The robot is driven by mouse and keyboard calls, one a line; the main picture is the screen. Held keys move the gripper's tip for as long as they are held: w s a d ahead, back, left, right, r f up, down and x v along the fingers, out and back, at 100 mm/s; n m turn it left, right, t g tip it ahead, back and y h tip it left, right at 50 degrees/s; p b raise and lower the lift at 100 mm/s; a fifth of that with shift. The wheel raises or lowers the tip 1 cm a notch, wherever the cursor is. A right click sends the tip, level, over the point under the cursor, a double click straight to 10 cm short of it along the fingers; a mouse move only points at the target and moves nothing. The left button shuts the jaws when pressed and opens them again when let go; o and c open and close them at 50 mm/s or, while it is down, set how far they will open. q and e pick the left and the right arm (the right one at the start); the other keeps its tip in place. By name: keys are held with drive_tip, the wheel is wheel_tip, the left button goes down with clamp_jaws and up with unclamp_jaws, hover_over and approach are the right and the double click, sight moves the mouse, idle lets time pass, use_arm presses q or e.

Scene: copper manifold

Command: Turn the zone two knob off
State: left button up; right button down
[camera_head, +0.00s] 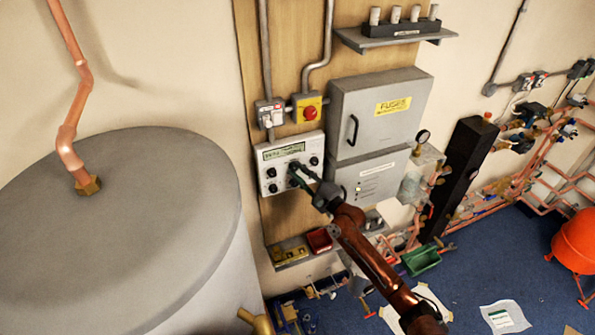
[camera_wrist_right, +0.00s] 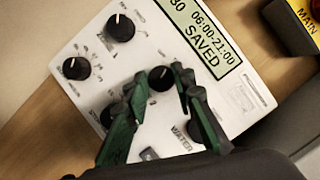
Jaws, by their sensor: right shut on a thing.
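The white control panel (camera_head: 289,160) is on the wooden board, with a greenish display and several black knobs. In the wrist view, its display (camera_wrist_right: 203,38) reads "06:00-21:00 SAVED". My right gripper (camera_head: 297,172) is at the panel's lower middle; in the wrist view its dark green fingers (camera_wrist_right: 168,90) are shut on a black knob (camera_wrist_right: 161,77), their tips either side of it. Other knobs show at the upper left (camera_wrist_right: 120,27), left (camera_wrist_right: 76,68) and partly behind the left finger (camera_wrist_right: 109,115). I cannot read which knob is zone two. My left gripper is out of view.
A yellow box with a red button (camera_head: 308,110) sits just above the panel. Grey cabinets (camera_head: 378,108) stand close to its right. A large grey tank (camera_head: 120,220) fills the left. A small shelf (camera_head: 288,256) is below the panel.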

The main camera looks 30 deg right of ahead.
drive_tip(key=n+p, duration=0.1)
drive_tip(key=n+g+p, duration=0.1)
drive_tip(key=n, duration=0.1)
drive_tip(key=shift+r, duration=0.25)
drive_tip(key=shift+f+n+g+p, duration=0.1)
drive_tip(key=shift+n+g+p, duration=0.4)
drive_tip(key=shift+n+p, duration=0.35)
drive_tip(key=c, duration=1.6)
unclamp_jaws()
drive_tip(key=shift+s, duration=0.15)
drive_tip(key=v, duration=1.1)
drive_tip(key=shift+s+d, duration=0.2)
drive_tip(key=shift+s, duration=0.15)
